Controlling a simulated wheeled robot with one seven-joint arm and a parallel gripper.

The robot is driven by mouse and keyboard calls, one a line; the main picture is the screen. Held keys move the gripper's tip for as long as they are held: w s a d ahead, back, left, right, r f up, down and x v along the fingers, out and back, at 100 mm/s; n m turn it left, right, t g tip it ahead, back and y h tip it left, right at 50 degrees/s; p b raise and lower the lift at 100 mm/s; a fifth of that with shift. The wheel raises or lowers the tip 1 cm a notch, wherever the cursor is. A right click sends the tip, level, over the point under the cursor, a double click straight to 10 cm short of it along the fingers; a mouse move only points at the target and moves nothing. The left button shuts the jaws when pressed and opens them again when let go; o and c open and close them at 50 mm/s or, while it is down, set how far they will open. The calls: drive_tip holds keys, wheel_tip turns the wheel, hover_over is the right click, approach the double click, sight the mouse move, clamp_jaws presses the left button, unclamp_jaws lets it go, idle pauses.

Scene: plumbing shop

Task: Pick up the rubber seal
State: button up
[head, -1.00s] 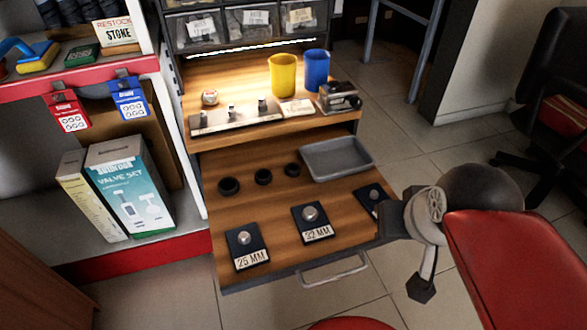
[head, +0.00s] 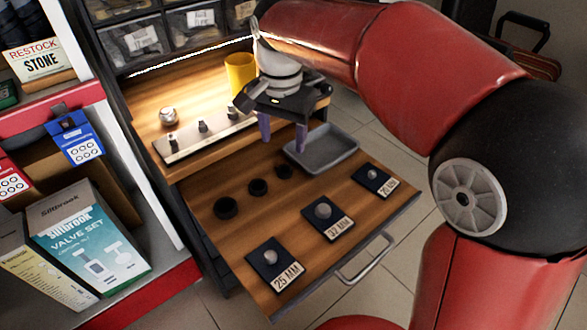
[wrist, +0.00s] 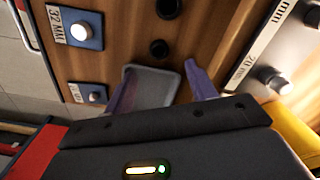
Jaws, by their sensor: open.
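Three black rubber seals lie in a row on the wooden pull-out board: a large one (head: 225,207), a middle one (head: 258,187) and a small one (head: 284,171). Two black seals also show in the wrist view, one at the top edge (wrist: 170,8) and one below it (wrist: 158,50). My gripper (head: 283,146) points down with its purple fingers apart and empty. It is above the board's back part, near the small seal and the grey tray (head: 322,150). In the wrist view, the tray (wrist: 152,88) shows between the fingers.
Dark size blocks with metal knobs stand along the board's front: 25 MM (head: 275,265), 32 MM (head: 327,218) and a third (head: 377,180). A metal gauge strip (head: 203,137) and a yellow cup (head: 239,72) stand on the shelf behind. Boxes (head: 88,240) stand left.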

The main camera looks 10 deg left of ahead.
sight(284, 164)
wheel_tip(284, 164, down, 8)
drive_tip(key=shift+r+b, duration=0.1)
drive_tip(key=shift+b, duration=0.55)
drive_tip(key=c, duration=1)
drive_tip(key=shift+c, duration=0.2)
drive_tip(key=shift+r, duration=0.1)
